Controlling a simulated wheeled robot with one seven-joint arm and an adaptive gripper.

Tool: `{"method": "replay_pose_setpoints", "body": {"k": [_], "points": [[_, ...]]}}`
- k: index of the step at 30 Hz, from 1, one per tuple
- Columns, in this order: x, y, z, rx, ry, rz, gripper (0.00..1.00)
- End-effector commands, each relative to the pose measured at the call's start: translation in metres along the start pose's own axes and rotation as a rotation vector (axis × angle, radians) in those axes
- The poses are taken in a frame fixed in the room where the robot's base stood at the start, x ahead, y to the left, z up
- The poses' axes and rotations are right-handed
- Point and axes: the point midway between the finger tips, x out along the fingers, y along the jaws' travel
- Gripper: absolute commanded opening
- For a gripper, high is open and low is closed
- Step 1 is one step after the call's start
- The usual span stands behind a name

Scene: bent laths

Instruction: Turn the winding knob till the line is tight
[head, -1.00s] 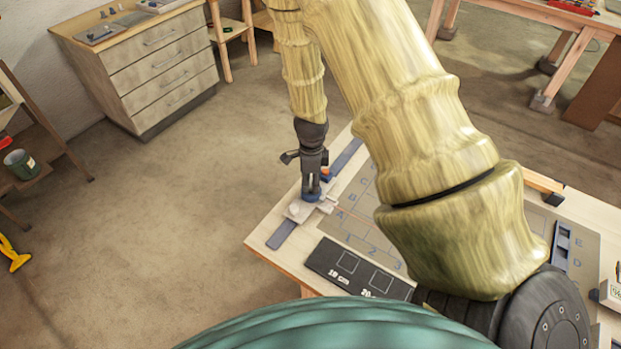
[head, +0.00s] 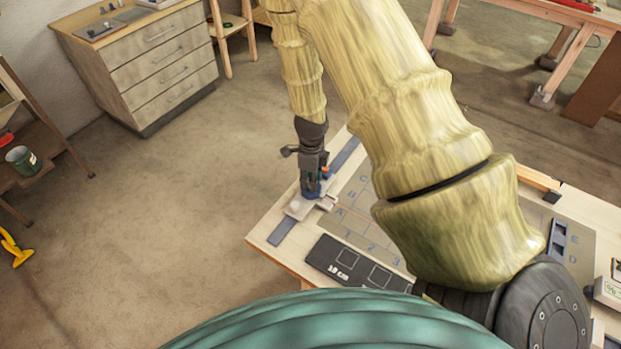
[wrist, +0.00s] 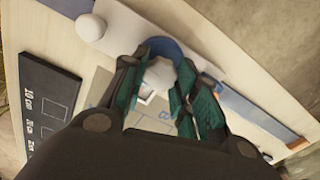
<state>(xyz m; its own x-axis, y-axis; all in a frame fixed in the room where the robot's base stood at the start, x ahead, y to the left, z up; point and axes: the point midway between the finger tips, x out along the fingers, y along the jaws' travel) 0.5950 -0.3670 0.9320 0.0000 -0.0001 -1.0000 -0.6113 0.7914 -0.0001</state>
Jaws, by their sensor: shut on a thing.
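My gripper (head: 311,190) points down at the small fixture near the left corner of the workbench. In the wrist view its two green-padded fingers (wrist: 158,90) are shut on a pale grey knob (wrist: 159,74), one on each side. A blue round part (wrist: 166,46) shows just behind the knob. The knob sits over a pale plate (wrist: 123,30), which also shows in the head view (head: 297,210). A white ball-like piece (wrist: 91,27) stands on this plate, apart from my fingers. I cannot make out the line or how tight it is.
A blue-grey rail (head: 283,231) runs under the fixture across the bench. A dark board with marked squares (head: 350,262) lies in front, and a lettered grid mat (head: 350,218) lies to the right. Open floor is left of the bench (head: 262,243).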

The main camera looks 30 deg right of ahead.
Motion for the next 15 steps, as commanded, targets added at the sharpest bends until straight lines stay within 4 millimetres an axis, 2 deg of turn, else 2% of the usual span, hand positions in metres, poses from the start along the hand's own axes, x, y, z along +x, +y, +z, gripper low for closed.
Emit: {"method": "replay_pose_setpoints", "body": {"k": [1, 2, 5, 15], "points": [[0.0008, 0.0007, -0.0016, 0.0, 0.002, 0.001, 0.06], [0.0008, 0.0007, -0.0016, 0.0, 0.002, 0.001, 0.34], [0.0007, 0.0007, -0.0013, 0.0, 0.002, 0.001, 0.52], [-0.0008, 0.0004, 0.0002, -0.002, 0.001, 0.0, 0.53]]}}
